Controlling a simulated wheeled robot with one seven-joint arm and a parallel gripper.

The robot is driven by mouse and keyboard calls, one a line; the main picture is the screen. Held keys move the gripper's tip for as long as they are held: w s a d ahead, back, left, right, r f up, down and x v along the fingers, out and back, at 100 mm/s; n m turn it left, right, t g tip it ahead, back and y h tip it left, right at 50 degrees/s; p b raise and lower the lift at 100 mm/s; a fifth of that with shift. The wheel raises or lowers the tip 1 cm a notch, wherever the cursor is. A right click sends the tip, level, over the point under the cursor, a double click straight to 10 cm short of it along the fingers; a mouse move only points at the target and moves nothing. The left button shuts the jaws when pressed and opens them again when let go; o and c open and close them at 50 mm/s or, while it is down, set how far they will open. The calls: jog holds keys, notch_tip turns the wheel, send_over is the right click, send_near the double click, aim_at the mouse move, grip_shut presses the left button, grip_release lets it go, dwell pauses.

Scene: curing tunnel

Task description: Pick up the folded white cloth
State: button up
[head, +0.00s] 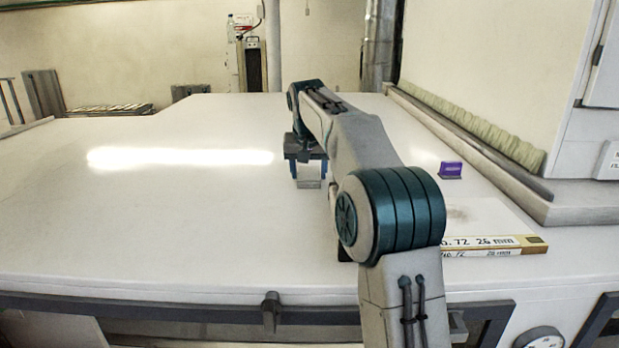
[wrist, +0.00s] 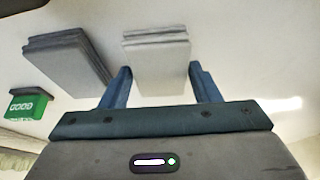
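The folded white cloth (wrist: 157,62) is a flat layered stack on the pale table, in the upper middle of the wrist view. My gripper (wrist: 161,80) is open, with one blue finger at each side of the cloth's near end. Whether the fingers touch the cloth cannot be told. In the head view my gripper (head: 308,168) points down at the table in the middle, and a pale part of the cloth (head: 309,184) shows at its fingertips. The rest of the cloth is hidden there by the gripper.
A folded grey cloth (wrist: 66,58) lies left of the white one in the wrist view. A green block marked GOOD (wrist: 27,104) stands farther left. The table's left (head: 130,215) is clear.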

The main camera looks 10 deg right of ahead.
aim_at(309, 170)
jog(key=c, duration=0.4)
jog(key=shift+c, duration=0.2)
jog(key=shift+r, duration=0.75)
notch_tip(309, 170, up, 2)
jog(key=shift+r, duration=0.15)
jog(key=s+d+r, duration=0.5)
jog(key=d+r, duration=0.2)
jog(key=d, duration=0.3)
jog(key=shift+d, duration=0.3)
jog(key=shift+r, duration=0.1)
jog(key=shift+o, duration=0.4)
